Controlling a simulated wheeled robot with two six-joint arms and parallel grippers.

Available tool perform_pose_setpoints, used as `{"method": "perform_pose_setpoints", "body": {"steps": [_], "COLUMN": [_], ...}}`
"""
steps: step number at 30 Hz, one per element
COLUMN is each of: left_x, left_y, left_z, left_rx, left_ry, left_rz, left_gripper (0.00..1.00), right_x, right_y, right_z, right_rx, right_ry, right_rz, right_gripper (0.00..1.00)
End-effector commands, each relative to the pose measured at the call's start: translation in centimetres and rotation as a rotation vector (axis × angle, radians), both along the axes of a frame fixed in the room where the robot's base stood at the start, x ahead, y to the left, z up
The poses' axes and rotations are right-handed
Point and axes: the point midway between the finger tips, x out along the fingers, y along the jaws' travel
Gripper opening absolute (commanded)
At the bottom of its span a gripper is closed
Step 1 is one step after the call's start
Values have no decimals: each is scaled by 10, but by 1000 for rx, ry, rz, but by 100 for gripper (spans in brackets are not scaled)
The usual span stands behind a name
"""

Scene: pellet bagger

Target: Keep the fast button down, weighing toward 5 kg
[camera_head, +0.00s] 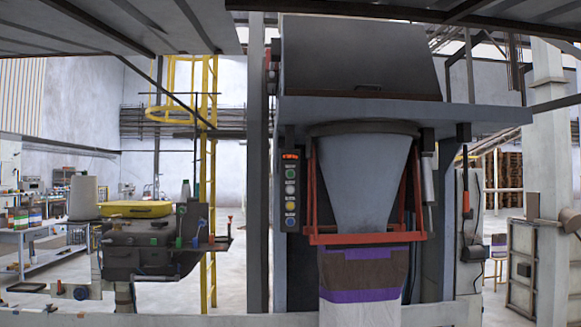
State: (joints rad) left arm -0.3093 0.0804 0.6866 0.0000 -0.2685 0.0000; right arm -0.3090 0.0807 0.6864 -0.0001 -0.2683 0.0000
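The narrow dark control panel (290,192) hangs upright left of the filling spout. It has a small red-lit display (290,156) at its top, too small to read. Below it is a column of round buttons, including a yellow button (290,205). I cannot read which is the fast button or tell whether any is pressed. The grey tapered spout (362,175) points down into a red clamp frame (365,239). A white bag (362,300) with purple and brown bands hangs under the frame; its inside is hidden. Neither of my grippers shows, and nothing visible touches the panel.
A dark machine (150,250) with small coloured knobs and a yellow case (135,209) on top stands at left. A yellow ladder (208,180) rises behind it. A workbench (40,235) is further left. A grey post (257,170) stands left of the panel.

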Motion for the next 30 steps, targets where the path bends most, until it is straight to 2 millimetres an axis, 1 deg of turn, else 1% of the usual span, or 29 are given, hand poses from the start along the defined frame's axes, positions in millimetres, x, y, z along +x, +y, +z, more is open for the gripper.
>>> {"method": "perform_pose_setpoints", "body": {"steps": [16, 17, 21, 22, 30], "left_x": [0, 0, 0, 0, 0], "left_y": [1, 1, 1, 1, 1], "left_z": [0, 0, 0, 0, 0], "left_rx": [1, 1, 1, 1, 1], "left_ry": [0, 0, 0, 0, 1], "left_rz": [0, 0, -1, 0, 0], "left_gripper": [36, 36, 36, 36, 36], "right_x": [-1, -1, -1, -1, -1], "right_y": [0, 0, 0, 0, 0], "right_z": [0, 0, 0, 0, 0], "right_rx": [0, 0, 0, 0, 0], "right_ry": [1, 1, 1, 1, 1], "right_rz": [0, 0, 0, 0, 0], "right_gripper": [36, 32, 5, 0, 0]}}
